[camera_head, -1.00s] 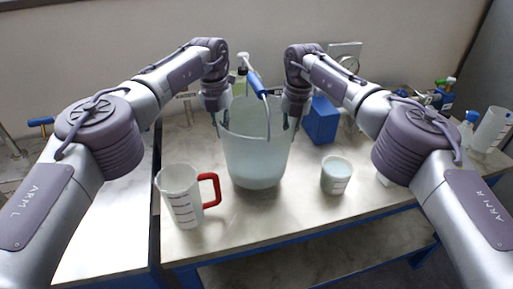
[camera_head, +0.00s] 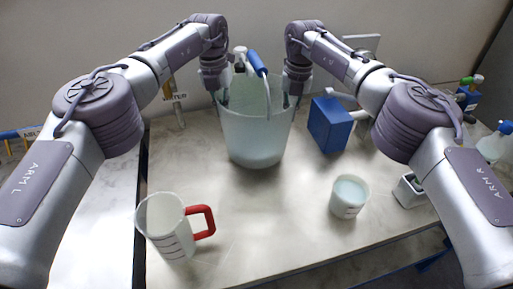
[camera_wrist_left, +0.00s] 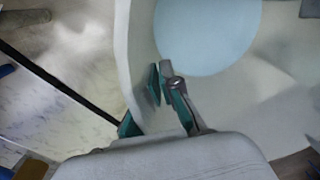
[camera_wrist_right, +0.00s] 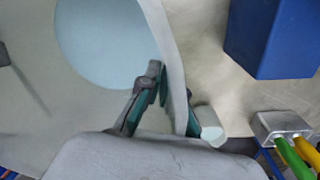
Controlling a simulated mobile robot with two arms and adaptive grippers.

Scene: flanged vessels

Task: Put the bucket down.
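The pale translucent bucket (camera_head: 254,140) is upright over the back middle of the worktop, with pale blue liquid visible inside in both wrist views (camera_wrist_left: 208,35) (camera_wrist_right: 108,42). My left gripper (camera_head: 221,98) is at its left rim, and my right gripper (camera_head: 290,98) is at its right rim. In the left wrist view the fingers (camera_wrist_left: 168,90) straddle the bucket wall. In the right wrist view one finger is inside and one outside, closed on the wall (camera_wrist_right: 168,95). I cannot tell whether the bucket's base touches the worktop.
On the worktop (camera_head: 265,225) stand a white jug with a red handle (camera_head: 170,228) at front left and a small cup of pale liquid (camera_head: 348,198) at front right. A blue box (camera_head: 330,124) is right of the bucket. Clear surface lies between jug and cup.

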